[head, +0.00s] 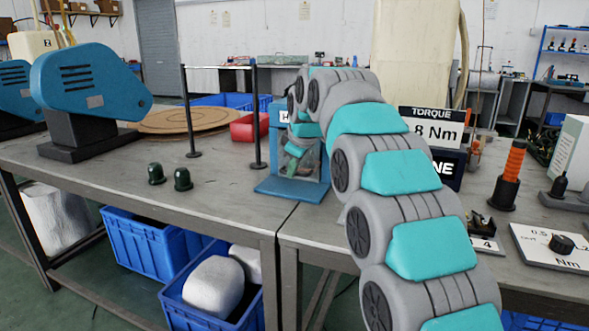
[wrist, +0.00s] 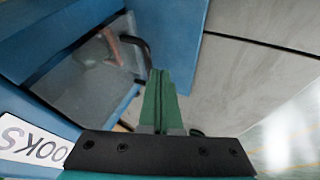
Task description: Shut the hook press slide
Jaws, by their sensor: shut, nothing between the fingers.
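The hook press (head: 287,188) is a blue stand near the right end of the left table, partly hidden behind my arm. In the wrist view its blue body (wrist: 50,45) fills the left side, with a "HOOKS" label (wrist: 32,140). The slide (wrist: 85,90) looks like a clear panel with a black bent handle (wrist: 142,52); a reddish-brown shape shows behind it. My gripper (wrist: 160,75) has green fingers, shut and empty, with their tips close beside the handle. I cannot tell whether they touch it, or how far the slide stands open.
Two dark green knobs (head: 169,177) and a black-posted rail (head: 190,110) stand left of the press. A red bin (head: 248,127) is behind it. A blue machine (head: 90,85) stands farther left. On the right are a torque display (head: 431,130) and an orange-handled tool (head: 513,165).

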